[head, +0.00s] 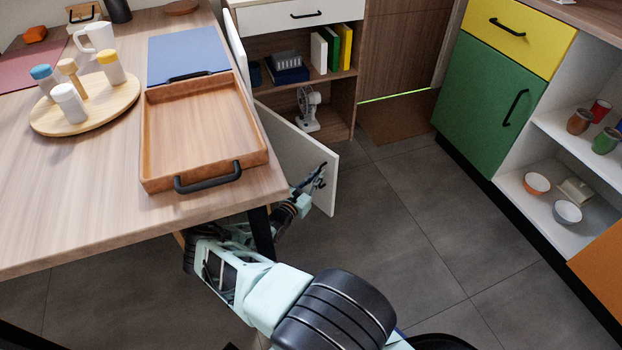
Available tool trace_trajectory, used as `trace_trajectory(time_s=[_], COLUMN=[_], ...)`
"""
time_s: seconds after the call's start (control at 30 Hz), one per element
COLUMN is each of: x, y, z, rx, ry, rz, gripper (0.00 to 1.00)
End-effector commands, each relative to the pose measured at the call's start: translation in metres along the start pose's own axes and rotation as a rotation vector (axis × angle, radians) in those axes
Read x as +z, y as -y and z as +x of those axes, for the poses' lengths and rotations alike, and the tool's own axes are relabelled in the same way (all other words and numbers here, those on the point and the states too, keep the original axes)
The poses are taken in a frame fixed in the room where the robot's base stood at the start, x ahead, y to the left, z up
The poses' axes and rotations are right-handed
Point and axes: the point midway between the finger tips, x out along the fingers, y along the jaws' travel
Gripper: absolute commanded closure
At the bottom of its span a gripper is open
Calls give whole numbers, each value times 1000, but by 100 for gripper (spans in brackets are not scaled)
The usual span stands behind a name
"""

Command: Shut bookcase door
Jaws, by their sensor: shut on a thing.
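The bookcase (338,95) stands behind the table, with books and a fan on its shelves. Its white door (290,150) stands open, swung out toward me beside the table's right edge. A dark handle (321,172) sits near the door's free edge. My gripper (315,184) is at this handle and shut on it; the fingertips are small and partly hidden by my own wrist. Another white panel (237,48) shows at the bookcase's left side, partly hidden behind the table.
The wooden table (90,215) holds a handled tray (205,135), a round board with shakers (118,103) and a mug (99,36). A green and yellow cabinet (490,95) with open shelves stands right. Grey floor (400,190) between them is clear.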

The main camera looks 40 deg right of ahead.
Motion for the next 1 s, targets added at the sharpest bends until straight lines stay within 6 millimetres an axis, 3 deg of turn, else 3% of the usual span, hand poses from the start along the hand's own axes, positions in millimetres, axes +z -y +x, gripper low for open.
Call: trace_trajectory(time_s=[0.03, 0.1, 0.5, 1.0], x=[-4, -4, -4, -5], y=[17, 20, 27, 28], z=[6, 12, 30, 32], rx=[-26, -27, -29, -30], ry=[0, 0, -3, -4], rz=[-5, -5, -4, -5], gripper=[100, 100, 100, 100])
